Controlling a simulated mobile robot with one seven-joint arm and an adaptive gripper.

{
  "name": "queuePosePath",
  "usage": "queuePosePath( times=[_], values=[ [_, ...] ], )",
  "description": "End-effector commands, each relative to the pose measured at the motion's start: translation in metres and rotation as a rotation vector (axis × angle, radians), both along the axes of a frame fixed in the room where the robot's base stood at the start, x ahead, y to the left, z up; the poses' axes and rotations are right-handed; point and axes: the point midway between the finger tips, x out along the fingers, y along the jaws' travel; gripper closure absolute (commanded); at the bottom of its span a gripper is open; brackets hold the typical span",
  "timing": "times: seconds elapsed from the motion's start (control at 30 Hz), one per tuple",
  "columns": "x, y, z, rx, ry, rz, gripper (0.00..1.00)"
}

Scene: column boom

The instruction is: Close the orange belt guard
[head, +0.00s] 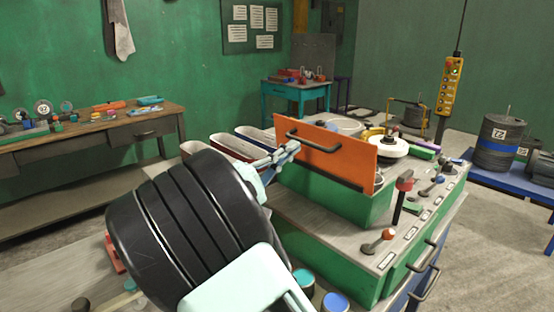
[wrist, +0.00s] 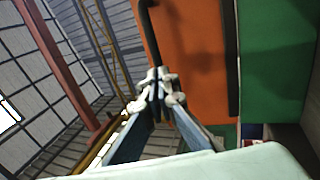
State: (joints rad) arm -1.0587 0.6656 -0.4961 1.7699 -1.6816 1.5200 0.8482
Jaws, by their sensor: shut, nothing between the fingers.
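The orange belt guard (head: 322,155) stands raised, close to upright, on the green housing (head: 345,200) of the bench machine. A dark bar handle (head: 312,141) runs across its face. My gripper (head: 292,147) is shut and empty, with its fingertips at the left part of the guard, close to the handle's left end. In the wrist view the guard (wrist: 190,55) fills the upper middle, and the dark handle (wrist: 148,30) ends by my shut fingertips (wrist: 157,82). I cannot tell whether the fingers touch the guard or handle.
Long bins (head: 218,147) lie behind my gripper to the left. A yellow pendant (head: 450,85) hangs at the right. Paint cans (head: 335,301) stand at the front. A wooden workbench (head: 90,130) is at the left wall.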

Motion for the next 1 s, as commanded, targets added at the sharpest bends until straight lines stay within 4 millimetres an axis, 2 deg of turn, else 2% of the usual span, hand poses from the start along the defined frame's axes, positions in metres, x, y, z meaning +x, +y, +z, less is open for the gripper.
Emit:
queuePosePath(
  times=[1.0],
  values=[
    [0.0091,-0.0093,0.0108,0.063,0.063,0.000,1.00]
  ],
)
